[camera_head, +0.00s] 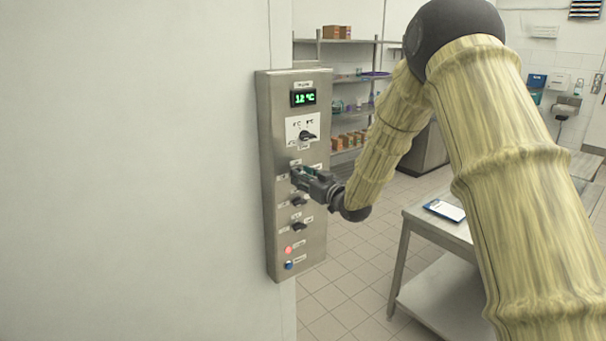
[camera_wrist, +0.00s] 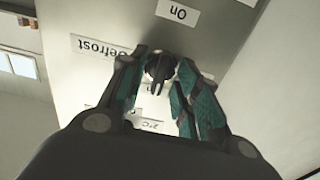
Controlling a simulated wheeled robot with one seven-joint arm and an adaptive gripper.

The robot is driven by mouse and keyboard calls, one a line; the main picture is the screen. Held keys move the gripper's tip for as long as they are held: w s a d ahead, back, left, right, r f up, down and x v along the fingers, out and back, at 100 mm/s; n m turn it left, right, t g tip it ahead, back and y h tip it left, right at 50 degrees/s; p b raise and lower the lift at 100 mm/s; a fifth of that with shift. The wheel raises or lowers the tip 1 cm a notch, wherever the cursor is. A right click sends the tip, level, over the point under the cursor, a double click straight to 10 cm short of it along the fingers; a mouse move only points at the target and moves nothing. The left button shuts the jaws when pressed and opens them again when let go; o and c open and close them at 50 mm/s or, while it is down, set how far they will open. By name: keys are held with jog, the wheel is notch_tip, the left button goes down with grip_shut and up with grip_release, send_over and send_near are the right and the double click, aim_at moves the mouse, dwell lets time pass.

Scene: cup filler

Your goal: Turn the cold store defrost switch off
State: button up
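A steel control panel (camera_head: 266,170) stands on the wall edge in the head view. My gripper (camera_head: 298,174) is at its middle, in front of a switch that it hides there. In the wrist view, which shows the labels upside down, a dark rotary knob (camera_wrist: 160,68) lies between the fingertips of my gripper (camera_wrist: 163,66). The fingers are apart, one on each side of the knob; firm contact cannot be told. A "Defrost" label (camera_wrist: 97,48) is left of the knob and an "On" label (camera_wrist: 178,12) is above it.
The panel has a green display (camera_head: 303,98), an upper knob (camera_head: 307,135), two lower knobs (camera_head: 299,201) (camera_head: 299,226), a red light (camera_head: 289,249) and a blue button (camera_head: 289,266). A steel table (camera_head: 420,217) with a clipboard (camera_head: 445,210) stands at right.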

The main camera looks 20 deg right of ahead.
jog(key=shift+w, duration=0.15)
grip_shut()
jog(key=shift+f+n+b, duration=0.1)
jog(key=shift+n+b, duration=0.2)
jog(key=shift+b, duration=0.4)
jog(key=n+b, duration=0.8)
jog(key=b, duration=0.4)
jog(key=n+b, duration=0.9)
jog(key=b, duration=0.4)
jog(key=shift+a+f, duration=0.15)
jog(key=shift+n, duration=0.3)
